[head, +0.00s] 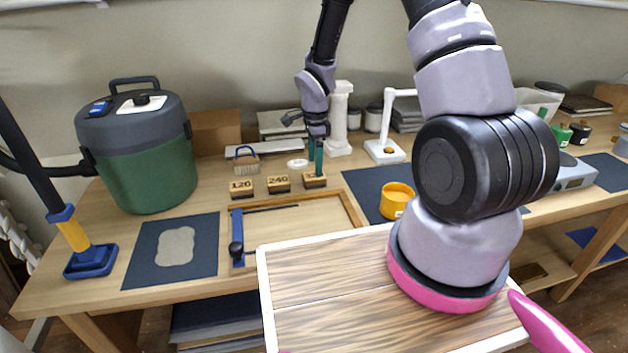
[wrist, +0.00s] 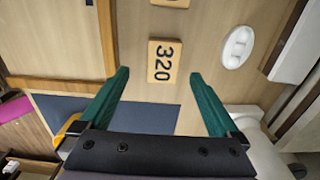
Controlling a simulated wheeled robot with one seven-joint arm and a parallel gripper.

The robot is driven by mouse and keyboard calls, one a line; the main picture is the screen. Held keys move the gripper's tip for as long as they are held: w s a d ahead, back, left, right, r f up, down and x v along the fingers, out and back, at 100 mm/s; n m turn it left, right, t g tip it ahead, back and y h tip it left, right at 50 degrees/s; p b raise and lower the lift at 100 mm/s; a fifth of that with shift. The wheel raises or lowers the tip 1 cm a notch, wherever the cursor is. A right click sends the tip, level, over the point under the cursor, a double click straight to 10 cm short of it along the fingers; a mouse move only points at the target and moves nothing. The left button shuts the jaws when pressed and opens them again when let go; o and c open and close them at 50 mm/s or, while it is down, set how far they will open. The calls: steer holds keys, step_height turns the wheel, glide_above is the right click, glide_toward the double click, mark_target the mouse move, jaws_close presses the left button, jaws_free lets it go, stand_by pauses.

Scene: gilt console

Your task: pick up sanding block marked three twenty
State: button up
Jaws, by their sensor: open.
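The sanding block marked 320 (wrist: 165,61) lies on the bench in the wrist view, between and a little beyond the two green fingertips. It also shows in the head view (head: 314,181), partly hidden by my gripper. My gripper (head: 316,160) is above the block in the head view. In the wrist view my gripper (wrist: 158,75) is open and empty, its fingers spread wider than the block. I cannot tell the exact height of the fingers above it. Blocks marked 240 (head: 278,184) and 120 (head: 242,188) stand in a row to its left.
A wooden tray (head: 350,207) lies just in front of the blocks. A brush (head: 246,163) and a white oval dish (head: 297,163) are behind them. A white stand (head: 340,120) rises to the back right. A yellow tub (head: 396,200) sits on a dark mat (head: 365,185) at right.

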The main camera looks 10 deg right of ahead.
mark_target(314, 175)
steer(key=f, duration=0.6)
steer(key=shift+w, duration=0.25)
steer(key=c, duration=1.5)
steer(key=shift+o, duration=0.2)
steer(key=shift+r, duration=0.1)
step_height(314, 175, up, 10)
steer(key=shift+f, duration=0.1)
